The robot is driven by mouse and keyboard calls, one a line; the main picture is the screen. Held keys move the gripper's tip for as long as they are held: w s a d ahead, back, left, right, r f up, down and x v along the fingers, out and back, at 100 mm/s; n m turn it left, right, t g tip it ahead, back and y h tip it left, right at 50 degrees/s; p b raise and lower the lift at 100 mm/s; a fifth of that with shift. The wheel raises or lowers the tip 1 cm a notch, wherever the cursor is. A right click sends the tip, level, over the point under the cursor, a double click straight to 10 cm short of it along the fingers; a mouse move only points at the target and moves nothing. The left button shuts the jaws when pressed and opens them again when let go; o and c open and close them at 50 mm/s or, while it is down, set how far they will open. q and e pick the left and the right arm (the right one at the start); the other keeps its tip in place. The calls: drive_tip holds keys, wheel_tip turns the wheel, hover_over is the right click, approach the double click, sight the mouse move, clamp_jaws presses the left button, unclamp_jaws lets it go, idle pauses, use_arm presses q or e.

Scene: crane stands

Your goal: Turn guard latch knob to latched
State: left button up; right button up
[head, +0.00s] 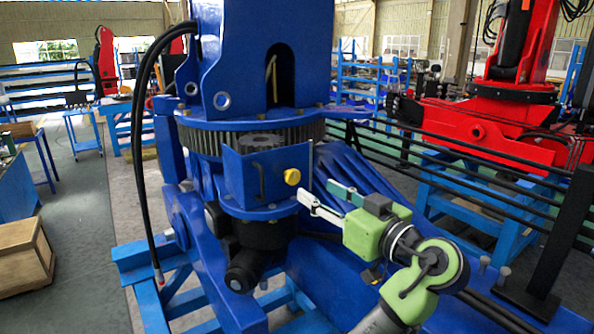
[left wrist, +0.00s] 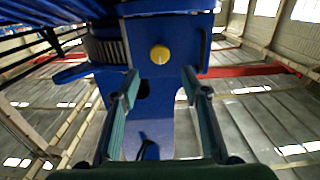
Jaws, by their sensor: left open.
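The guard latch knob (head: 292,176) is a small yellow knob on the front right part of a blue guard box (head: 240,178), which sits against the large toothed ring of the blue crane. My left gripper (head: 318,191) is open, its two fingers pointing towards the knob from the right, with a gap between the tips and the knob. In the left wrist view the knob (left wrist: 160,54) shows straight ahead, beyond and between the open fingertips (left wrist: 160,84). Nothing is between the fingers. The knob's turn angle cannot be told. My right gripper is not in view.
A dark handle (head: 261,180) stands on the guard face left of the knob. A black motor (head: 262,240) hangs below. Blue crane legs (head: 350,275) spread beneath my left arm. A black hose (head: 140,120) loops at the left. A red crane (head: 500,130) stands behind right.

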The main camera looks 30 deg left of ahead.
sight(294, 177)
use_arm(q)
drive_tip(key=p+x, duration=0.2)
drive_tip(key=x, duration=0.2)
drive_tip(key=p+x, duration=0.1)
drive_tip(key=x, duration=0.3)
drive_tip(key=shift+r+p, duration=0.2)
drive_tip(key=shift+p, duration=0.2)
drive_tip(key=shift+w+a+f, duration=0.15)
drive_tip(key=shift+w+a, duration=0.05)
drive_tip(key=shift+a, duration=0.3)
drive_tip(key=c, duration=1.1)
